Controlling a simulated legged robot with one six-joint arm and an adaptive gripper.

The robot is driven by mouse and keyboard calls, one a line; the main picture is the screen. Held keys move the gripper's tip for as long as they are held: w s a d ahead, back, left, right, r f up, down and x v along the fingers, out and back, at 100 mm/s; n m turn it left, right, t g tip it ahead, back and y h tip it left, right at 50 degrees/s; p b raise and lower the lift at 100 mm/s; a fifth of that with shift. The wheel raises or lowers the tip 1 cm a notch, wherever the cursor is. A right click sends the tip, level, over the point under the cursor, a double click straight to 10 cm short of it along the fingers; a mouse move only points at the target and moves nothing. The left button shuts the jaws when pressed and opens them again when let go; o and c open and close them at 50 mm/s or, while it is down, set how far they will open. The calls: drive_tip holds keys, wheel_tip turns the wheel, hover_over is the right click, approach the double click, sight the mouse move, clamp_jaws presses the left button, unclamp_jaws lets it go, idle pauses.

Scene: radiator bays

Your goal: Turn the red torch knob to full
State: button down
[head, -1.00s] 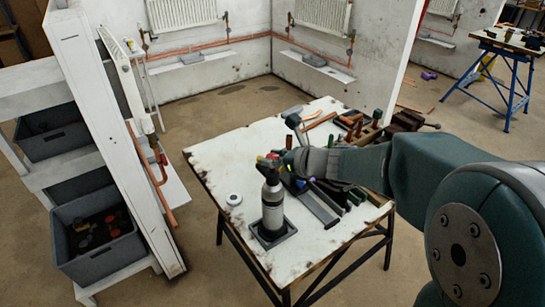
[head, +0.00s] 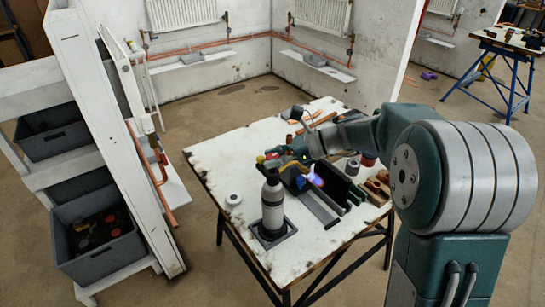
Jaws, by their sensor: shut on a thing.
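The torch (head: 273,205) is a grey cylinder standing upright in a dark square base on the worn white table, with a yellow part (head: 261,159) at its top. The red torch knob (head: 271,156) shows only as a small patch beside the yellow part, mostly hidden by my gripper. My gripper (head: 281,161) reaches in from the right and is shut at the torch's top, on the knob. The contact itself is too small to see clearly. A blue-violet flame (head: 316,180) burns to the right of the torch head, against a dark upright plate (head: 335,182).
A white roll (head: 233,199) lies left of the torch. A grey channel (head: 319,208), a green block and brown blocks (head: 377,188) crowd the right side. Copper pipes lie at the back. The table's front left is clear. A white panel and shelf with grey bins (head: 98,240) stand left.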

drive_tip(key=n+g, duration=0.3)
drive_tip(key=n+g+h, duration=0.1)
drive_tip(key=n+g, duration=0.2)
drive_tip(key=shift+f+g+h, duration=0.1)
drive_tip(key=shift+g+h, duration=0.2)
idle(0.4)
drive_tip(key=shift+c, duration=1.4)
unclamp_jaws()
drive_tip(key=shift+g, duration=0.3)
drive_tip(key=v, duration=0.7)
drive_tip(key=shift+w+d, duration=0.15)
drive_tip(key=shift+w, duration=0.1)
